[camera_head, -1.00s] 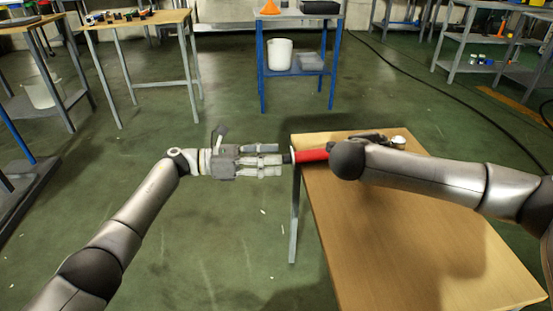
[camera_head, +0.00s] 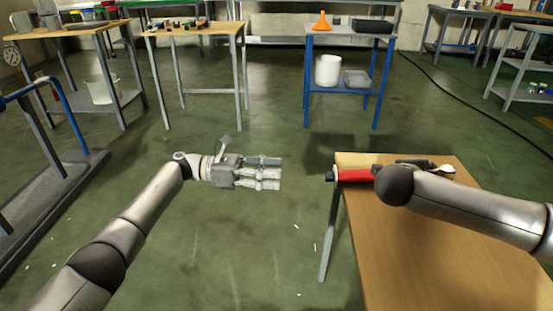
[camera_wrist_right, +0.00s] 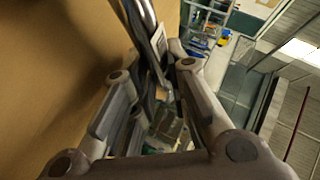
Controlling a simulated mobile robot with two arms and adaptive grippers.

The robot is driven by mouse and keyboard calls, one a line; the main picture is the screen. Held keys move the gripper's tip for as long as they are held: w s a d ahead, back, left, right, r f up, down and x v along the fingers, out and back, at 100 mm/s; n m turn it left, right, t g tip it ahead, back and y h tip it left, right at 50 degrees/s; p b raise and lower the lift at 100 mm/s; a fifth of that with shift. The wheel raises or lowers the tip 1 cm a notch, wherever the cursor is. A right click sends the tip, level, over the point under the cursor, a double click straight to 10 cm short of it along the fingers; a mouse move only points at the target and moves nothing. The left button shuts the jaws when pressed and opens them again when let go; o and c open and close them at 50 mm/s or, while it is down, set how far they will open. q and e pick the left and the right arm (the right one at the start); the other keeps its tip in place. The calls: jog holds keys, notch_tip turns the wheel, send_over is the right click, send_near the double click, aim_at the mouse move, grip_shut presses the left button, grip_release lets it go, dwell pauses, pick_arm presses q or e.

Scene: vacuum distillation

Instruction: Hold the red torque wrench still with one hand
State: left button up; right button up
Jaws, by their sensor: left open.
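The red torque wrench (camera_head: 353,176) lies at the far left corner of the wooden table, its handle end jutting slightly past the edge. Its silver head (camera_head: 447,169) shows beyond my right wrist. My right gripper is mostly hidden behind its own wrist in the head view. In the right wrist view, the fingers of my right gripper (camera_wrist_right: 152,95) close in on both sides of the wrench's metal shaft (camera_wrist_right: 146,22). My left gripper (camera_head: 268,174) is open and empty, over the floor left of the wrench, with a clear gap to its handle end.
The wooden table (camera_head: 450,255) has bare room toward the front. Another table (camera_head: 190,31) with small items stands at the back left. Open floor lies between.

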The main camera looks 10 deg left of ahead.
jog(key=o, duration=0.5)
jog(key=v, duration=1)
jog(key=shift+a+r, duration=0.2)
jog(key=shift+s+a+r, duration=0.2)
jog(key=shift+s+a, duration=0.15)
jog(key=shift+s, duration=0.4)
jog(key=shift+o, duration=0.3)
jog(key=o, duration=0.6)
jog(key=shift+o, duration=0.2)
